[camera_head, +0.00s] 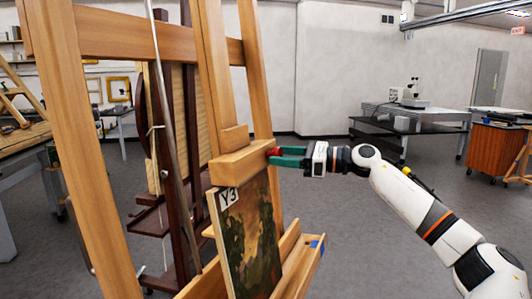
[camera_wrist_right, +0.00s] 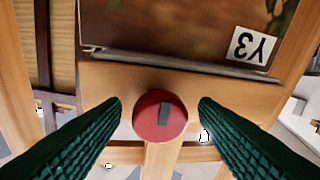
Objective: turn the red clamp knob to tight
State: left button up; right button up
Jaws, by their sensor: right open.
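The red clamp knob (camera_head: 272,152) sits on the side of the wooden clamp block (camera_head: 236,168) of the easel. In the right wrist view the round knob (camera_wrist_right: 150,120) faces me, with a dark grey rectangular mark on its face. My right gripper (camera_head: 279,157) is at the knob. In the right wrist view its two green ribbed fingers (camera_wrist_right: 160,106) are open, one on each side of the knob, with a small gap on both sides. The painting labelled Y3 (camera_head: 262,240) stands below the clamp block and shows upside down in the right wrist view (camera_wrist_right: 170,28). My left gripper is out of view.
The easel's wooden posts (camera_head: 70,130) and lower ledge (camera_head: 305,262) surround the painting. A dark easel (camera_head: 176,120) stands behind. A grey table (camera_head: 410,120) and an orange-brown cabinet (camera_head: 494,153) are at the right. The floor right of the easel is clear.

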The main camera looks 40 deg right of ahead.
jog(key=shift+w+a, duration=0.1)
jog(key=shift+w, duration=0.05)
jog(key=shift+s, duration=0.25)
jog(key=shift+s+d, duration=0.1)
jog(key=shift+d, duration=0.15)
jog(key=shift+c, duration=0.8)
jog(key=c, duration=0.8)
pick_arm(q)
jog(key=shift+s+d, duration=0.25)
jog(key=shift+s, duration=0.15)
